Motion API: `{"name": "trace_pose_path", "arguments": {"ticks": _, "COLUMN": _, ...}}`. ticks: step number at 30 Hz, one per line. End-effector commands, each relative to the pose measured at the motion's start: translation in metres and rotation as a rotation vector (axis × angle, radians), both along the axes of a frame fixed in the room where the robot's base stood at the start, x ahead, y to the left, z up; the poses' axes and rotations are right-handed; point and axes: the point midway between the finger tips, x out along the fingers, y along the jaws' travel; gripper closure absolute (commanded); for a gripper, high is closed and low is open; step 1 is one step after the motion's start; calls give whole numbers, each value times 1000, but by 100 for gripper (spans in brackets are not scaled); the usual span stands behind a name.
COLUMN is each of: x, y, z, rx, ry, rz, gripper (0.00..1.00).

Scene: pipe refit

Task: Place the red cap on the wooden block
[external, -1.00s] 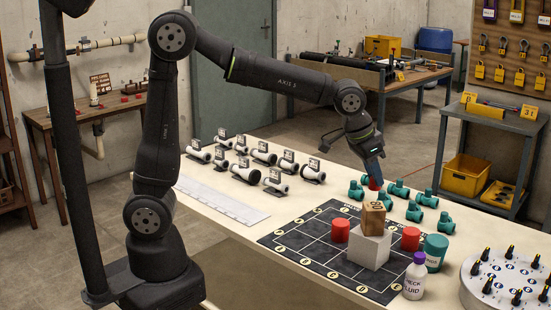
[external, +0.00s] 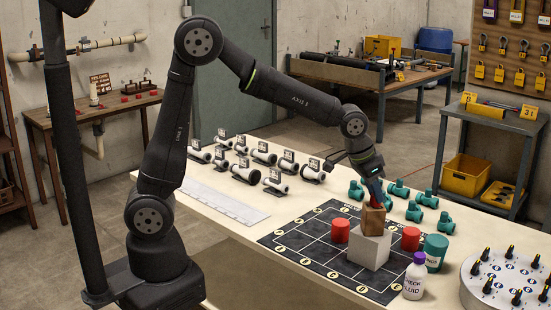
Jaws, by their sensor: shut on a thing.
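The wooden block (external: 373,222) stands on top of a pale grey cube (external: 369,250) on the dark grid mat. My gripper (external: 375,194) points down right over the block and is shut on the red cap (external: 376,201). The cap is small and mostly hidden by the fingers. It is at or just above the block's top; I cannot tell whether it touches.
Two red cylinders (external: 341,230) (external: 410,239) stand on the grid mat (external: 300,237) beside the cube. A teal container (external: 436,253) and a white bottle (external: 415,277) stand at its right. Several teal fittings (external: 416,212) lie behind. The mat's left part is clear.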

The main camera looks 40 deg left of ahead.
Motion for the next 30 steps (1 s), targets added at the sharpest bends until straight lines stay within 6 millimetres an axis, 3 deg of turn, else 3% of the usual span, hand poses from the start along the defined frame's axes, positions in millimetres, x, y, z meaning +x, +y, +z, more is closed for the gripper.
{"name": "trace_pose_path", "arguments": {"ticks": 2, "x": 0, "y": 0, "z": -3, "rx": 1, "ry": 1, "rz": 0, "gripper": 94}}
{"name": "trace_pose_path", "arguments": {"ticks": 3, "x": 0, "y": 0, "z": -2, "rx": 0, "ry": 0, "rz": 0, "gripper": 65}}
{"name": "trace_pose_path", "arguments": {"ticks": 6, "x": 0, "y": 0, "z": -2, "rx": 0, "ry": 0, "rz": 0, "gripper": 51}}
{"name": "trace_pose_path", "arguments": {"ticks": 17, "x": -1, "y": 1, "z": 5, "rx": 0, "ry": 0, "rz": 0, "gripper": 51}}
{"name": "trace_pose_path", "arguments": {"ticks": 30, "x": -28, "y": 18, "z": 81, "rx": -2, "ry": -2, "rz": 0, "gripper": 51}}
